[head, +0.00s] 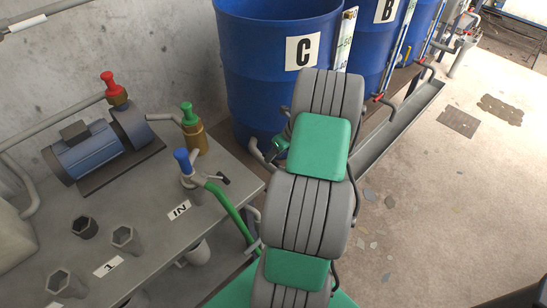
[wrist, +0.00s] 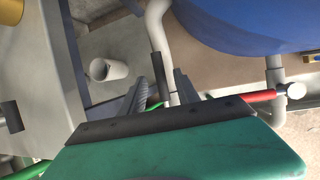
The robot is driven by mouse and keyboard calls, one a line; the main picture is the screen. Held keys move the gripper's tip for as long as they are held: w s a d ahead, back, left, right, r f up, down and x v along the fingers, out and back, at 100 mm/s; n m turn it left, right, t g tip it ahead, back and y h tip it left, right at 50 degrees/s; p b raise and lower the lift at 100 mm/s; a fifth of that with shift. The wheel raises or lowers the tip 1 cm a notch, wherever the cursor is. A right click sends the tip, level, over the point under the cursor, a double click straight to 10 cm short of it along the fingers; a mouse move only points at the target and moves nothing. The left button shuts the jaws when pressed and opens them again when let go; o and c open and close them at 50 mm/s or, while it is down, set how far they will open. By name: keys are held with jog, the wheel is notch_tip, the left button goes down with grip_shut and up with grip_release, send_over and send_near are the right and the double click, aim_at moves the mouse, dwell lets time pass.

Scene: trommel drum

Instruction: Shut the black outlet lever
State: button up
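A black lever (wrist: 157,68) shows in the wrist view, beyond the gap between my fingertips. It lies close alongside a pale outlet pipe (wrist: 155,18) that bends down beside the blue drum (wrist: 255,22). My gripper (wrist: 161,78) is open, with its two dark fingers either side of the lever in the picture. I cannot tell whether a finger touches it. In the head view my arm hides the gripper and lever; the outlet pipe (head: 260,153) shows partly at the foot of drum C (head: 265,75).
A red lever (wrist: 258,97) on another pipe lies right of my fingers. The bench (head: 120,215) at left carries a blue pump (head: 92,150), coloured valves and several grey sockets. Floor at right is mostly clear.

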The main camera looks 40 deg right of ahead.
jog(key=shift+w+a+f, duration=0.1)
jog(key=shift+w+f, duration=0.15)
jog(key=shift+f, duration=0.4)
jog(key=shift+c, duration=0.5)
grip_shut()
dwell(0.5)
